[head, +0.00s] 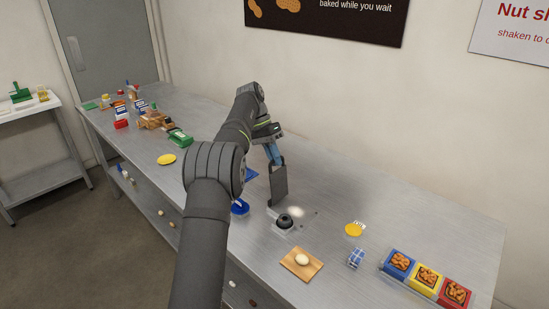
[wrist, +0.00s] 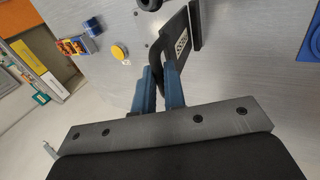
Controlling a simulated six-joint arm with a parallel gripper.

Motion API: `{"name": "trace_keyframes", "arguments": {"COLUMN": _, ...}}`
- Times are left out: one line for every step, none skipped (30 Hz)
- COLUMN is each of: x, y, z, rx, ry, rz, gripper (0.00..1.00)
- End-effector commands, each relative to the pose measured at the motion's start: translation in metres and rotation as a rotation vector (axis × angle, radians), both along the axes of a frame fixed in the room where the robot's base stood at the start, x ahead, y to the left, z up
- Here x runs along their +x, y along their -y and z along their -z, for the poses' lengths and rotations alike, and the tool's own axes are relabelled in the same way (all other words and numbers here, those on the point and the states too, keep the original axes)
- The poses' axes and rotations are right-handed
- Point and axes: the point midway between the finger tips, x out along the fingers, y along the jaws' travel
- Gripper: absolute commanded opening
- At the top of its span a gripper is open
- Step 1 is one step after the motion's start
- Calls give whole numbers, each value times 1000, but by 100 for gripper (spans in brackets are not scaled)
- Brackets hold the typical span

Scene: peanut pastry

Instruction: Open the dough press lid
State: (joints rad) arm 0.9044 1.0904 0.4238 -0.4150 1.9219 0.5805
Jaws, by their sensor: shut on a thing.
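The dough press lid (head: 279,186) is a dark flat plate standing roughly upright, just behind a round black part (head: 285,221) on a small pale base on the table. My gripper (head: 272,158) is at the top of the lid, its blue fingers pointing down. In the wrist view, the fingers of my gripper (wrist: 162,78) are shut on a dark, narrow part of the lid (wrist: 181,42). The round black part (wrist: 150,4) shows at the top edge there. The lid's hinge is not clear in either view.
A wooden board (head: 291,268) with a pale dough ball (head: 302,259) lies in front. The table behind the lid is clear.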

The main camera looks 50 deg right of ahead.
Motion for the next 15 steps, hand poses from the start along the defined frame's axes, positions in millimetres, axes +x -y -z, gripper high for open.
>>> {"name": "trace_keyframes", "arguments": {"x": 0, "y": -1, "z": 8, "rx": 15, "ry": -6, "rz": 0, "gripper": 0}}
{"name": "trace_keyframes", "arguments": {"x": 0, "y": -1, "z": 8, "rx": 15, "ry": -6, "rz": 0, "gripper": 14}}
{"name": "trace_keyframes", "arguments": {"x": -1, "y": -1, "z": 8, "rx": 13, "ry": -7, "rz": 1, "gripper": 22}}
{"name": "trace_keyframes", "arguments": {"x": -1, "y": -1, "z": 8, "rx": 13, "ry": -6, "rz": 1, "gripper": 28}}
{"name": "trace_keyframes", "arguments": {"x": -1, "y": -1, "z": 7, "rx": 12, "ry": -6, "rz": 1, "gripper": 32}}
{"name": "trace_keyframes", "arguments": {"x": -1, "y": -1, "z": 7, "rx": 10, "ry": -5, "rz": 0, "gripper": 32}}
{"name": "trace_keyframes", "arguments": {"x": -1, "y": 0, "z": 6, "rx": 9, "ry": -4, "rz": 0, "gripper": 32}}
{"name": "trace_keyframes", "arguments": {"x": -1, "y": 0, "z": 5, "rx": 9, "ry": -4, "rz": 0, "gripper": 32}}
{"name": "trace_keyframes", "arguments": {"x": -1, "y": 0, "z": 5, "rx": 8, "ry": -4, "rz": 1, "gripper": 32}}
{"name": "trace_keyframes", "arguments": {"x": -1, "y": 0, "z": 5, "rx": 8, "ry": -3, "rz": 1, "gripper": 32}}
{"name": "trace_keyframes", "arguments": {"x": -1, "y": 0, "z": 4, "rx": 7, "ry": -3, "rz": 0, "gripper": 32}}
{"name": "trace_keyframes", "arguments": {"x": -1, "y": 0, "z": 4, "rx": 7, "ry": -3, "rz": 0, "gripper": 32}}
{"name": "trace_keyframes", "arguments": {"x": -1, "y": 0, "z": 3, "rx": 5, "ry": -3, "rz": 1, "gripper": 32}}
{"name": "trace_keyframes", "arguments": {"x": 0, "y": 0, "z": 2, "rx": 5, "ry": -2, "rz": 1, "gripper": 32}}
{"name": "trace_keyframes", "arguments": {"x": 0, "y": 0, "z": 0, "rx": 4, "ry": -2, "rz": 0, "gripper": 32}}
